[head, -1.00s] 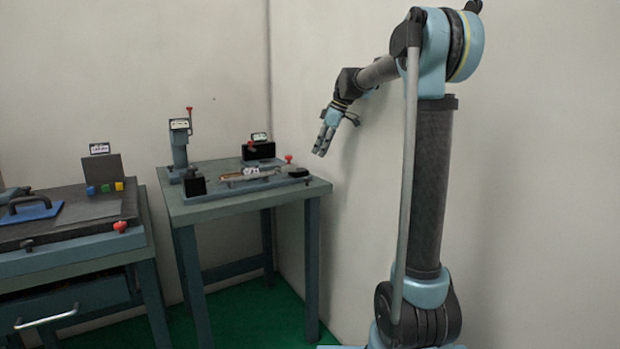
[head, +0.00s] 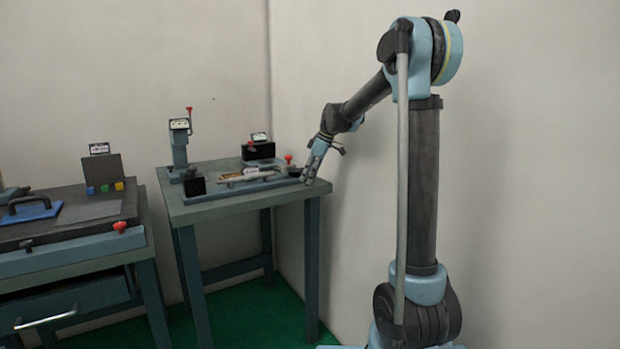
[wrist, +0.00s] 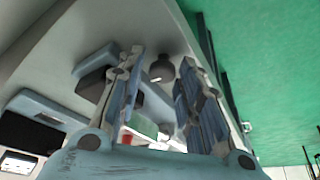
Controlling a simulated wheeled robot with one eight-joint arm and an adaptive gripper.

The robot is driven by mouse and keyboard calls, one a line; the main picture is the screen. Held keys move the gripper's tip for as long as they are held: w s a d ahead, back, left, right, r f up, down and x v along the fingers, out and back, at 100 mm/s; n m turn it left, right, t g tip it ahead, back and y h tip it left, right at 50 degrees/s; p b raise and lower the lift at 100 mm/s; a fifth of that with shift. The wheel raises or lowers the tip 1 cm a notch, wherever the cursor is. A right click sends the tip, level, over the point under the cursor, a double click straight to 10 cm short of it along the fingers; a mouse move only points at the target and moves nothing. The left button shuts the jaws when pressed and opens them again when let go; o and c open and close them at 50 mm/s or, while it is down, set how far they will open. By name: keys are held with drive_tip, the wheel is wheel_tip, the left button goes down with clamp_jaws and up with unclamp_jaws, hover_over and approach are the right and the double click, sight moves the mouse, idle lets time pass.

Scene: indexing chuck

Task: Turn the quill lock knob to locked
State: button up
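My gripper (head: 307,179) reaches down over the right end of the small table, beside the low fixture (head: 255,180). In the wrist view my gripper (wrist: 162,57) is open, with one finger on each side. A dark round knob (wrist: 162,69) with a pale mark shows between and beyond the fingertips; it looks like the quill lock knob, but no label for it is readable. I see no finger closed on it. In the head view my gripper covers that end of the fixture, so the knob cannot be made out there.
A red-topped lever (head: 288,158) stands close to the left of my gripper. A black block with a label (head: 258,150) is at the table's back, and a post with a red handle (head: 180,150) is at the left. A second bench (head: 75,250) stands further left. The wall is close behind.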

clamp_jaws()
drive_tip(key=shift+m, duration=0.4)
drive_tip(key=m+t, duration=0.1)
drive_tip(key=m, duration=0.1)
drive_tip(key=m+t, duration=0.1)
drive_tip(key=m, duration=0.1)
drive_tip(key=shift+s+a+h, duration=0.1)
drive_tip(key=shift+h, duration=0.2)
drive_tip(key=m, duration=0.2)
drive_tip(key=m+t+h, duration=0.1)
drive_tip(key=m, duration=0.1)
drive_tip(key=shift+s+a+m, duration=0.1)
drive_tip(key=shift+a+m, duration=0.05)
drive_tip(key=shift+m, duration=0.15)
drive_tip(key=m+h, duration=0.1)
drive_tip(key=m, duration=0.1)
drive_tip(key=m+h, duration=0.1)
drive_tip(key=m, duration=0.2)
drive_tip(key=shift+a+t, duration=0.2)
drive_tip(key=shift+t, duration=0.2)
drive_tip(key=c, duration=0.8)
unclamp_jaws()
drive_tip(key=shift+a+m+h, duration=0.1)
drive_tip(key=shift+m+h, duration=0.7)
drive_tip(key=shift+m, duration=0.9)
drive_tip(key=shift+s, duration=0.15)
unclamp_jaws()
